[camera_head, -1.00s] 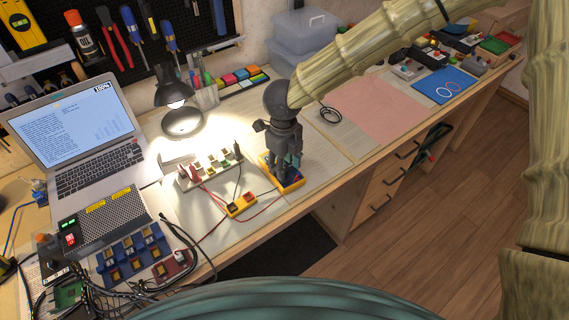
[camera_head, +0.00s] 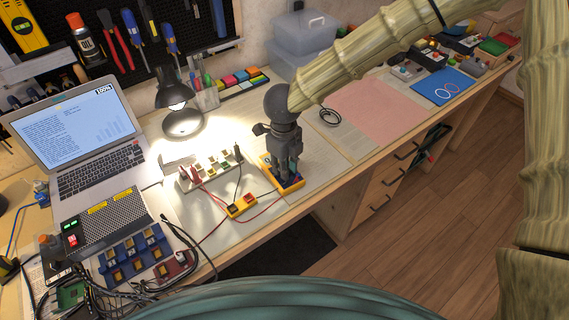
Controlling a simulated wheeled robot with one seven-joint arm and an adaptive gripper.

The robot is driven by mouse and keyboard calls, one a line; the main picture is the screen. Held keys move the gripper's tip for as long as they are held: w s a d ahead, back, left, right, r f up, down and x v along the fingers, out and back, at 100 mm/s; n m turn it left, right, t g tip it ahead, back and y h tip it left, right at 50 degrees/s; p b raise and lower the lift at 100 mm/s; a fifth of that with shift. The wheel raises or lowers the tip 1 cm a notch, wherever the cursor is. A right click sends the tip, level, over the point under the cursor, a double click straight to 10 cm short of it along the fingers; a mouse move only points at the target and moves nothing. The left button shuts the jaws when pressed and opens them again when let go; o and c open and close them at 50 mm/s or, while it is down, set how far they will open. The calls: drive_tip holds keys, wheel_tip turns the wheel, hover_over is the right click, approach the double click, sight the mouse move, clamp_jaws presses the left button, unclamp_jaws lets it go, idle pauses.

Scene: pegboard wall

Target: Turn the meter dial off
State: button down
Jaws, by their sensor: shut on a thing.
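The yellow meter (camera_head: 295,184) lies on the workbench right of centre, with red and dark leads running from it. My gripper (camera_head: 289,176) points straight down over the meter, its fingers at the meter's face. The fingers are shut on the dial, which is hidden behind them. Most of the meter's face is also covered by my gripper.
A smaller yellow box (camera_head: 242,205) with leads lies left of the meter. A white terminal strip (camera_head: 210,168), a lit desk lamp (camera_head: 182,122) and a laptop (camera_head: 75,140) stand farther left. The pink mat (camera_head: 376,110) to the right is clear.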

drive_tip(key=shift+r+n+p, duration=0.4)
drive_tip(key=shift+n+p, duration=0.7)
drive_tip(key=shift+p, duration=1.05)
drive_tip(key=n+p, duration=0.2)
drive_tip(key=p, duration=0.1)
drive_tip(key=n+p, duration=0.2)
drive_tip(key=p, duration=0.2)
drive_tip(key=shift+f+n, duration=0.15)
drive_tip(key=shift+n, duration=0.25)
drive_tip(key=shift+f+n+p, duration=0.15)
drive_tip(key=shift+n+p, duration=0.55)
drive_tip(key=shift+f, duration=0.1)
drive_tip(key=c, duration=1.3)
unclamp_jaws()
drive_tip(key=shift+o, duration=0.2)
